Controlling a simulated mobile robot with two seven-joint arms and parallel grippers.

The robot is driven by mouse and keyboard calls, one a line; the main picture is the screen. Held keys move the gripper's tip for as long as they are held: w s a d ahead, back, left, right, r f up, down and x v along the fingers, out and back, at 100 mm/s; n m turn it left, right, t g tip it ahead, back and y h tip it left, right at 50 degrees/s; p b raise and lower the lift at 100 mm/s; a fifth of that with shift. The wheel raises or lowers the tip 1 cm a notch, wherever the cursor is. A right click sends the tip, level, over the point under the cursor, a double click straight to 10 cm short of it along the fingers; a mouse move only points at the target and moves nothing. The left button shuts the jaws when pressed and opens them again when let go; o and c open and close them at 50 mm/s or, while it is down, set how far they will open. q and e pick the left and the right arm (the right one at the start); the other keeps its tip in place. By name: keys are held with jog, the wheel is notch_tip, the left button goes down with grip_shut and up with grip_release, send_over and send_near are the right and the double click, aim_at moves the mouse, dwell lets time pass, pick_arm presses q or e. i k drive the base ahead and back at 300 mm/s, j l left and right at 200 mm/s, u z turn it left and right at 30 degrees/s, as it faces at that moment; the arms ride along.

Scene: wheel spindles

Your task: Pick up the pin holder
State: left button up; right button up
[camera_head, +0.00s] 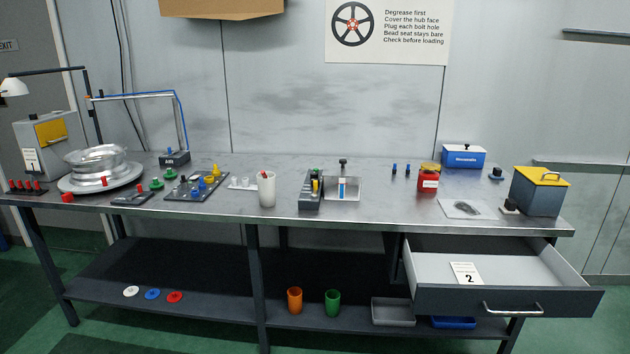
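I cannot tell for certain which object is the pin holder. A small dark rack (24,189) with several upright red pins stands at the far left end of the workbench. A dark block (310,203) with green and yellow pieces in it stands near the bench's middle. A dark flat board (180,194) with yellow and blue pieces lies left of the middle. Neither of my grippers is in view, and nothing here is held.
The metal workbench (400,208) has a silver wheel (97,160) on a turntable at left. A white cup (266,189), a red jar (429,179) and a grey box (537,195) stand on it. An open drawer (507,299) juts out at the lower right.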

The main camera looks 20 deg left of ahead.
aim_at(245, 185)
jog(key=i+j+z, duration=0.15)
jog(key=j+z, duration=0.6)
jog(key=j, duration=0.2)
jog(key=j+z, duration=0.35)
jog(key=j, duration=0.75)
jog(key=j+z, duration=0.1)
jog(key=j, duration=1)
